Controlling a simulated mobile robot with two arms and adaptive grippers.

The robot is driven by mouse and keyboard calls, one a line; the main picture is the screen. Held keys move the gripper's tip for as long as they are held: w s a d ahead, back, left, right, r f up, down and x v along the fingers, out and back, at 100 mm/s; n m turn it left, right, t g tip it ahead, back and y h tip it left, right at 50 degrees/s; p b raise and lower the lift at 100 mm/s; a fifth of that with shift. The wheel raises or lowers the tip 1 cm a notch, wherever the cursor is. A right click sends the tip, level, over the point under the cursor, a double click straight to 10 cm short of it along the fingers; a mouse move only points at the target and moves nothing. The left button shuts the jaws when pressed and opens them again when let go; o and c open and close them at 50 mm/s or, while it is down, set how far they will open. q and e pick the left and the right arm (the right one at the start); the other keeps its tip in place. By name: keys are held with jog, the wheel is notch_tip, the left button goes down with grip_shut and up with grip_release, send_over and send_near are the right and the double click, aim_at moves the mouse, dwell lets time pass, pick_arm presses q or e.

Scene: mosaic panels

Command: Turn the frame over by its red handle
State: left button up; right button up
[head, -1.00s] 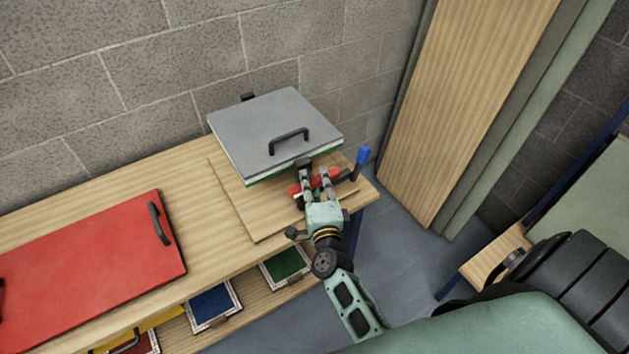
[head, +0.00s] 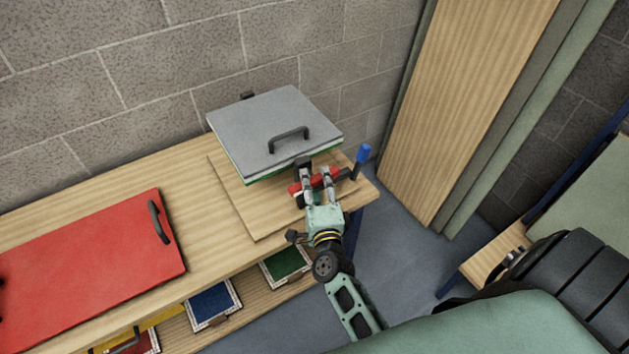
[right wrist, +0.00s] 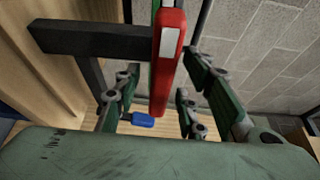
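The frame (head: 268,130) is a grey-topped square panel with white and green edge layers and a black handle (head: 288,139) on top. It lies above a wooden board on the bench. The red handle (head: 301,186) is at its near right side, and also shows in the right wrist view (right wrist: 168,75). My right gripper (head: 316,171) is at the red handle. In the right wrist view its fingers (right wrist: 155,98) stand apart on either side of the handle, with gaps visible. Part of the handle is hidden by the fingers in the head view. My left gripper is not in view.
A blue-topped lever (head: 361,157) stands right beside the red handle; its blue end also shows in the right wrist view (right wrist: 143,120). A red panel (head: 90,270) lies on the bench at left. Coloured panels sit on the shelf below. A block wall is close behind the frame.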

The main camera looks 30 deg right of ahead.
jog(key=v, duration=1.1)
